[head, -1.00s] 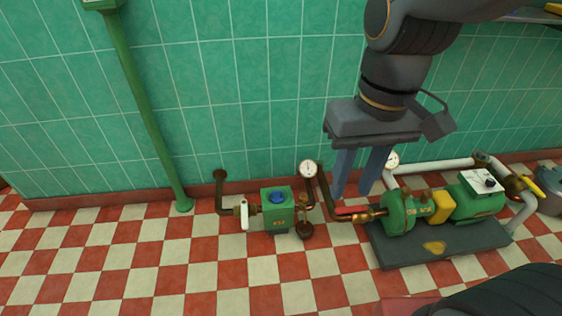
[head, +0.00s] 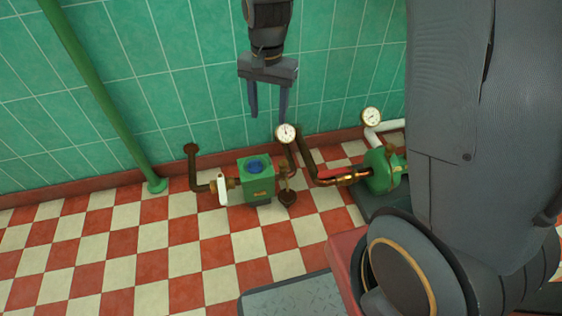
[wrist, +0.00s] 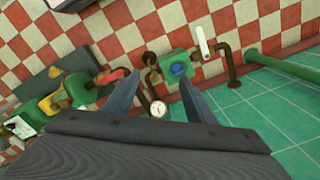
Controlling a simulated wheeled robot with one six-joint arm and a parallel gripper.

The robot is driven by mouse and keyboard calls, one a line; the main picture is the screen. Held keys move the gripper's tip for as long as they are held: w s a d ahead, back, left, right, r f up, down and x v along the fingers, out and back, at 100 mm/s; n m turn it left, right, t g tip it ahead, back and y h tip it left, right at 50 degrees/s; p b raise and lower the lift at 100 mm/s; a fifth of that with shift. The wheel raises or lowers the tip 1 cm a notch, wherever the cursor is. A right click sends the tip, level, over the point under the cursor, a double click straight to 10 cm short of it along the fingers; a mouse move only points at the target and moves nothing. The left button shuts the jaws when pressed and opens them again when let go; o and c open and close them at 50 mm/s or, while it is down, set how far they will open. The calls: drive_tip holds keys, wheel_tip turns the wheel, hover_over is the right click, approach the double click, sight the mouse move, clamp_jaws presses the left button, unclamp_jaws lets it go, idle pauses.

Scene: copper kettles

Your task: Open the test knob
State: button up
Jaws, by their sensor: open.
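A green box (head: 257,182) on pipes stands near the wall, with a round blue knob (head: 255,165) on its top. No label naming the test knob is readable; the blue knob is the only round knob I make out on this box. A white lever handle (head: 222,191) is at its left side. My gripper (head: 268,118) is open and empty, pointing down above and behind the box, apart from it. In the wrist view the blue knob (wrist: 179,69) shows beyond the fingertips, nearer the right finger.
A round gauge (head: 285,133) on a pipe is close below my right finger. A green pipe (head: 105,95) slants down the left wall.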

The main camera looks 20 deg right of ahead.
drive_tip(key=w+d+f+m+b, duration=0.25)
drive_tip(key=w+f, duration=0.25)
drive_tip(key=f, duration=0.6)
drive_tip(key=w+d+f+m+b, duration=0.1)
drive_tip(key=w+d+f+m, duration=0.3)
drive_tip(key=f, duration=0.7)
drive_tip(key=m+b, duration=0.1)
drive_tip(key=m, duration=0.1)
hover_over(282, 163)
wheel_tip(282, 163, down, 7)
drive_tip(key=shift+d, duration=0.1)
wheel_tip(282, 163, down, 7)
drive_tip(key=b, duration=0.2)
drive_tip(key=shift+f+b, duration=0.2)
drive_tip(key=shift+b, duration=0.15)
drive_tip(key=c, duration=1)
